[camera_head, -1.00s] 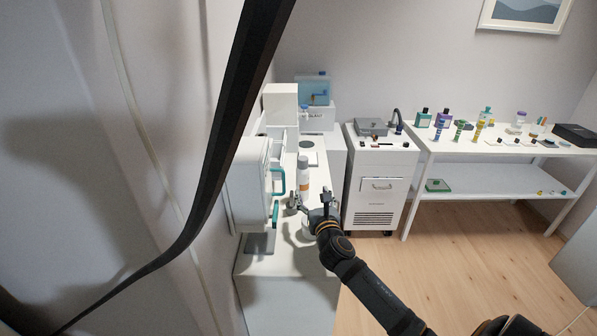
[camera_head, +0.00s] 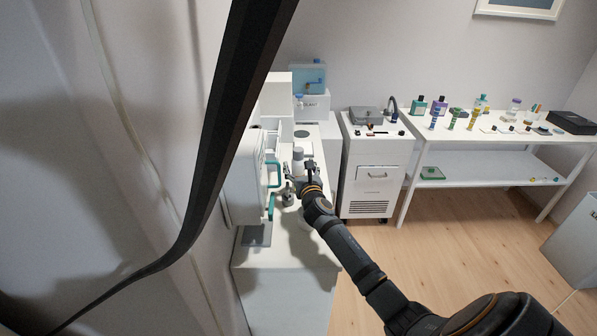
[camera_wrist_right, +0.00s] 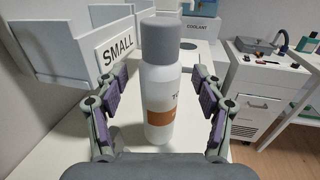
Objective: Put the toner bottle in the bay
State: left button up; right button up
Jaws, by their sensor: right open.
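The toner bottle (camera_wrist_right: 158,95) is white with a grey cap and an orange-brown band, and stands upright on the white counter (camera_wrist_right: 70,140). In the head view the bottle (camera_head: 298,155) shows only its upper part behind my right gripper (camera_head: 299,172). In the wrist view my right gripper (camera_wrist_right: 160,88) is open, with one finger on each side of the bottle and a gap to each. Which opening is the bay I cannot tell. My left gripper is not in view.
A white machine (camera_head: 243,185) with teal handles (camera_head: 275,175) stands at the counter's left. A coolant box (camera_head: 312,106) is at the back. A white cabinet (camera_head: 372,170) and a shelf table (camera_head: 480,150) with small bottles stand to the right. The floor (camera_head: 450,225) between is clear.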

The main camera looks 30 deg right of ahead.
jog(key=shift+x, duration=1)
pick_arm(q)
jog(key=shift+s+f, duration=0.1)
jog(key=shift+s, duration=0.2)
pick_arm(e)
jog(key=shift+s+f, duration=0.1)
jog(key=shift+f, duration=0.05)
jog(key=shift+s, duration=0.1)
jog(key=c, duration=0.4)
grip_shut()
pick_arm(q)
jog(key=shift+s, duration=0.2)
